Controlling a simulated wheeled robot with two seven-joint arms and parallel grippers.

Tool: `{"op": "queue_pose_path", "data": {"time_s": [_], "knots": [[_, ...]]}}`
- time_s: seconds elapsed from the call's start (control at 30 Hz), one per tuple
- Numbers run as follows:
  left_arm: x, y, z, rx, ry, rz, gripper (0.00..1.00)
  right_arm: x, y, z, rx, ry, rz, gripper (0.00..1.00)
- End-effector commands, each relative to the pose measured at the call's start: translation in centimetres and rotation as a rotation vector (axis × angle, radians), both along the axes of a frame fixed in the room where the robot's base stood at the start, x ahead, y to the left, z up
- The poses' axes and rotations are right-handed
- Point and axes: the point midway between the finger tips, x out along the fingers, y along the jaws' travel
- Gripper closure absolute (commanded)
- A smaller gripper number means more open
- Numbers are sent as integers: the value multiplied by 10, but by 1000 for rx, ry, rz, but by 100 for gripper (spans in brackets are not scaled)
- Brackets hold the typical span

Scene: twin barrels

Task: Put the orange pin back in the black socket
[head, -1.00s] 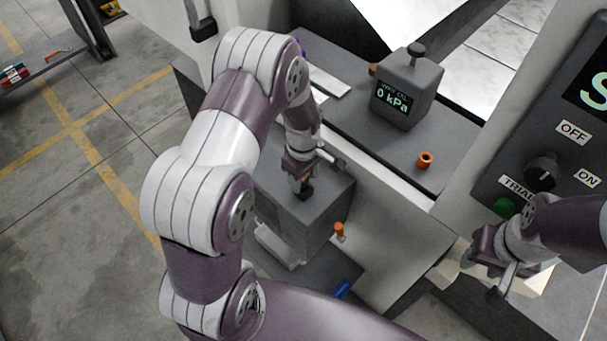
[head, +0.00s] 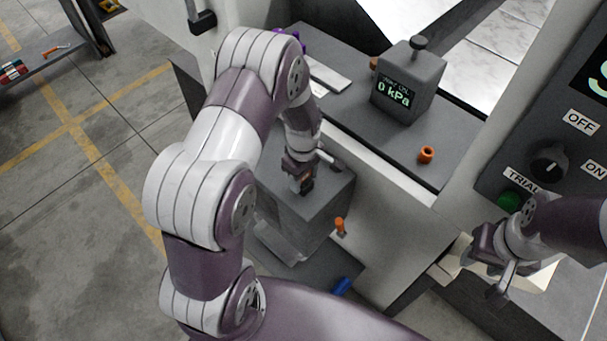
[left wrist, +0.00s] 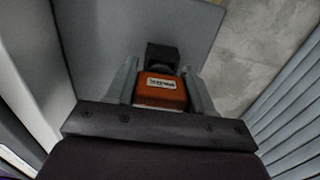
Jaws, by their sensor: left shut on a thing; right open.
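My left gripper (head: 302,182) is shut on an orange block with a white label, which seems to be the head of the orange pin (left wrist: 161,90). In the left wrist view the block sits between the two fingers. A small black block, seemingly the black socket (left wrist: 162,56), lies just beyond it, on or over a grey surface. In the head view my left gripper is over the top of a grey box and hides most of this spot. I cannot tell whether the pin's shaft is in the socket. My right gripper (head: 474,277) is open and empty below the control panel.
The grey box (head: 330,205) stands under my left gripper. A small orange-topped peg (head: 340,225) is at its right. A gauge reading 0 kPa (head: 408,85) and an orange ring (head: 426,154) are on the shelf behind. A control panel (head: 550,150) is at right.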

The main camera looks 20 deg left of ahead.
Motion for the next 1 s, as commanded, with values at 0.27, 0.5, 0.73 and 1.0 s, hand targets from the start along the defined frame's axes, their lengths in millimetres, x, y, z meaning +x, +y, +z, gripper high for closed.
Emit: {"op": "queue_pose_path", "data": {"time_s": [0.27,0.5,0.73,1.0], "knots": [[0,0,-5,0,0,0,28,0,0,-3,0,0,0,57],[0,0,-5,0,0,0,18,0,0,-3,0,0,0,57],[1,0,16,0,-5,0,18,0,0,-7,0,0,0,57],[1,1,88,0,-5,0,18,0,0,-15,0,0,0,57]]}}
